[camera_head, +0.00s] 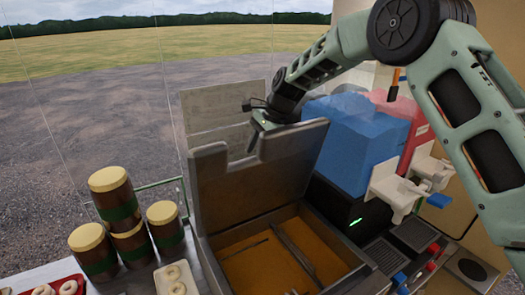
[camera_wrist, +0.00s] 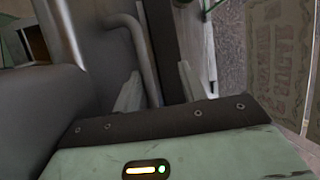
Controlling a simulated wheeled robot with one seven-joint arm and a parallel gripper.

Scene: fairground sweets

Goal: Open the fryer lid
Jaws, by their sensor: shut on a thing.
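The fryer lid (camera_head: 255,175) is a grey metal panel standing steeply raised, tilted back at the rear of the fryer (camera_head: 225,238). The fryer's well is uncovered, showing orange-brown oil (camera_head: 262,268). My gripper (camera_head: 262,122) is at the lid's top edge, at a notch there, and is partly hidden behind it. In the wrist view, my gripper (camera_wrist: 158,92) has its pale fingers around a grey bent bar handle (camera_wrist: 143,45). The exact contact between fingers and bar is hard to see.
A slush machine with a blue tank (camera_head: 362,140) and a red tank (camera_head: 415,115) stands close to the right of the lid. A grey panel (camera_head: 215,105) stands behind the lid.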

